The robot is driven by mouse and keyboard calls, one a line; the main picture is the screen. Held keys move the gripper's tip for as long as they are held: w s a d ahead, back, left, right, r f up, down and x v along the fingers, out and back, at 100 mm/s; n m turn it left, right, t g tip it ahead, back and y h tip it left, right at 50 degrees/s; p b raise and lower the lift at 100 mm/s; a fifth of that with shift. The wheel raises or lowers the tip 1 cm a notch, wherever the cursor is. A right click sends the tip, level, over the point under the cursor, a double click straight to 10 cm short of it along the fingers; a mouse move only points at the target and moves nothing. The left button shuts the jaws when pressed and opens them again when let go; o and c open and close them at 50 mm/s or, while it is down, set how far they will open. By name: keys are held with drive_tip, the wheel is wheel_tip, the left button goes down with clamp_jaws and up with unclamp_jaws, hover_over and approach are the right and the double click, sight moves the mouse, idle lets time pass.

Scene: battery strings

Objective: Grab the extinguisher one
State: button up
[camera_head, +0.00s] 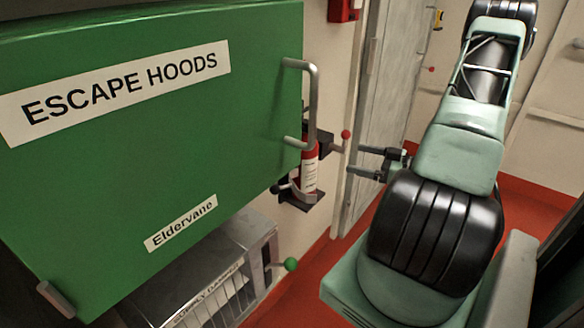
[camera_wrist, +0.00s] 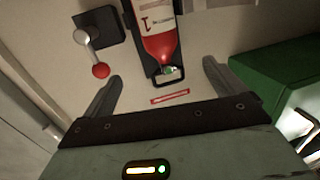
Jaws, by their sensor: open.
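The extinguisher (camera_head: 309,172) is a red cylinder with a white label, standing in a black wall bracket. In the head view the green cabinet and its handle hide part of it. In the wrist view the extinguisher (camera_wrist: 158,42) shows at the top centre, with its label and tapered red end; the rest is cut off by the frame edge. My gripper (camera_head: 356,161) is open and empty, to the right of the extinguisher and apart from it. In the wrist view my gripper's fingers (camera_wrist: 162,76) are spread, with the extinguisher's tapered end beyond the gap between them.
A lever with a red knob (camera_head: 346,134) sticks out beside the extinguisher; its knob (camera_wrist: 100,71) is near one finger in the wrist view. The green ESCAPE HOODS cabinet (camera_head: 130,160) with a grey handle (camera_head: 314,95) stands left. A green-knobbed metal unit (camera_head: 255,238) is below it.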

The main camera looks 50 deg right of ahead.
sight(305, 156)
drive_tip(key=p+x, duration=0.1)
drive_tip(key=x, duration=1.6)
drive_tip(key=shift+f, duration=0.1)
drive_tip(key=c, duration=1.9)
drive_tip(key=shift+w, duration=0.1)
clamp_jaws()
